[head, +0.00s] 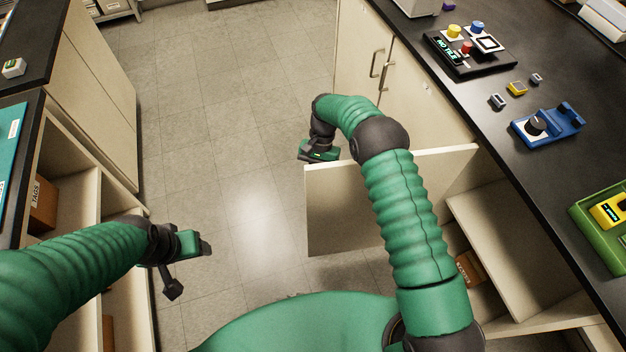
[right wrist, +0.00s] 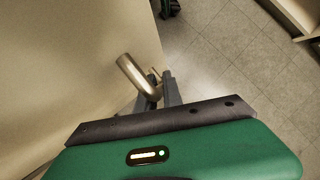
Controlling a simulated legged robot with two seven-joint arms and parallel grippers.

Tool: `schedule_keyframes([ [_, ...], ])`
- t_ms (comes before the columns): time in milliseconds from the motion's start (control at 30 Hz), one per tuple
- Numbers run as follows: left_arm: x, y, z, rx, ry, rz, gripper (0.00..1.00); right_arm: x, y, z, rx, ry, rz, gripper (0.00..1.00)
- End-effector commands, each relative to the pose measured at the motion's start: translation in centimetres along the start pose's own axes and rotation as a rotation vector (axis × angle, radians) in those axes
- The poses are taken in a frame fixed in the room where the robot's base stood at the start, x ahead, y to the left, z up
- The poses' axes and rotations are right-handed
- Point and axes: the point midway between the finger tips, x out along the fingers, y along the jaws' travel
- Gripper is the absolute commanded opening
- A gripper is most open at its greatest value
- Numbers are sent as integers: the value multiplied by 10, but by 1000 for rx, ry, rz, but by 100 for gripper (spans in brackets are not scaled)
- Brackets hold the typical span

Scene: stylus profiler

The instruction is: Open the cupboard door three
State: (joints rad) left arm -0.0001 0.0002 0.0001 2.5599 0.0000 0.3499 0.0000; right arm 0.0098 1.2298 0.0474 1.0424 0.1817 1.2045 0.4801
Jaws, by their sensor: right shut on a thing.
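A cream cupboard door (head: 345,205) stands swung out from the cabinet under the right counter, its top edge reaching into the aisle. No number shows on it, so I cannot tell if it is door three. My right gripper (head: 318,158) is at the door's outer end, its arm passing over the top of the door. In the right wrist view, its dark fingers (right wrist: 160,92) are shut on the brass bar handle (right wrist: 130,70) on the door panel (right wrist: 60,60). My left gripper (head: 206,248) hangs free over the floor at the left, its fingertips too small to read.
The opened cupboard shows shelves and a brown box (head: 468,268). Closed doors with handles (head: 378,66) stand farther along. The black counter (head: 480,115) carries a control panel and a blue device (head: 548,126). Open shelving (head: 75,190) lines the left. The tiled floor (head: 220,110) between is clear.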

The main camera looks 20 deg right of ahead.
Motion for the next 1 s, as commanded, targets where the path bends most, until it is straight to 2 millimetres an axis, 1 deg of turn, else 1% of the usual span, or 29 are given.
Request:
schedule_keyframes([
  [467, 0, 0, 0, 0, 0, 0, 65, 2, 0, -1, -3, 0, 0, 0],
  [500, 0, 0, 0, 0, 0, 0, 65, 2, 0, -1, -3, 0, 0, 12],
  [667, 0, 0, 0, 0, 0, 0, 65, 2, 0, -1, -3, 0, 0, 32],
  [933, 0, 0, 0, 0, 0, 0, 65, 1, 1, -1, -2, 0, 1, 32],
  [1000, 0, 0, 0, 0, 0, 0, 65, -2, 0, -2, -2, 1, 0, 32],
])
